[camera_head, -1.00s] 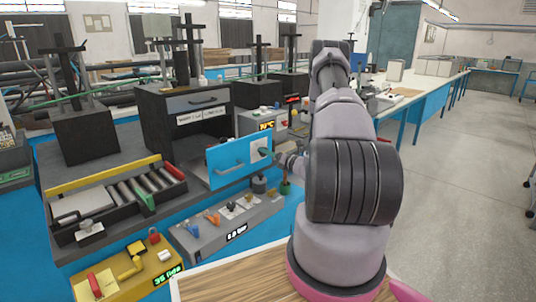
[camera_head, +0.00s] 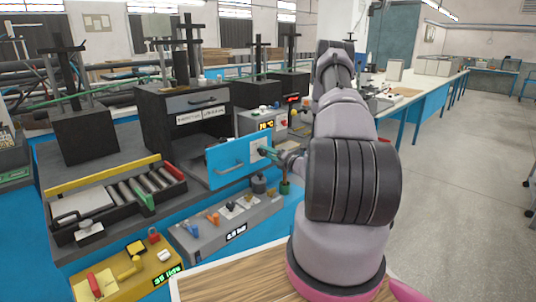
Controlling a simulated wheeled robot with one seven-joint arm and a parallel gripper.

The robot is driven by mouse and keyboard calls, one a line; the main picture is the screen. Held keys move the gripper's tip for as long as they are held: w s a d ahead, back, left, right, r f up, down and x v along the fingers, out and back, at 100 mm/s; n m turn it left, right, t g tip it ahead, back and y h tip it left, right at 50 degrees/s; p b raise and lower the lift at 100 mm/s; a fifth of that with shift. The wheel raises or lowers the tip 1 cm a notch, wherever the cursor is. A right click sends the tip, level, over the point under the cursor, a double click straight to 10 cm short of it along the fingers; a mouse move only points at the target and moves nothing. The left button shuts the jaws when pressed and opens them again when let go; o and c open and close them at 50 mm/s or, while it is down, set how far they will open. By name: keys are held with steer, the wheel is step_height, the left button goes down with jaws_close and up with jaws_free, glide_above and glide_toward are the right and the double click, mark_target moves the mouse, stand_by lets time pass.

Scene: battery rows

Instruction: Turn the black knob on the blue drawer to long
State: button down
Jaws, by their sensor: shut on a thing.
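The blue drawer (camera_head: 225,161) stands pulled out below the dark cabinet, with a handle on its front. A pale plate (camera_head: 258,148) sits at the right end of that front. The black knob is there, mostly hidden by my gripper (camera_head: 265,151). My gripper reaches in from the right and is shut on the knob. The knob's pointer and the labels are too small to read.
A grey panel with small valves (camera_head: 225,222) lies just below the drawer. A yellow box (camera_head: 125,268) is at front left, and a tray of rollers (camera_head: 115,200) is at left. A box with a lit display (camera_head: 262,126) stands behind the gripper.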

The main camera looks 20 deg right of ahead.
steer(key=shift+c, duration=1.3)
jaws_free()
steer(key=v, duration=1)
steer(key=shift+s, duration=0.4)
steer(key=shift+d, duration=0.15)
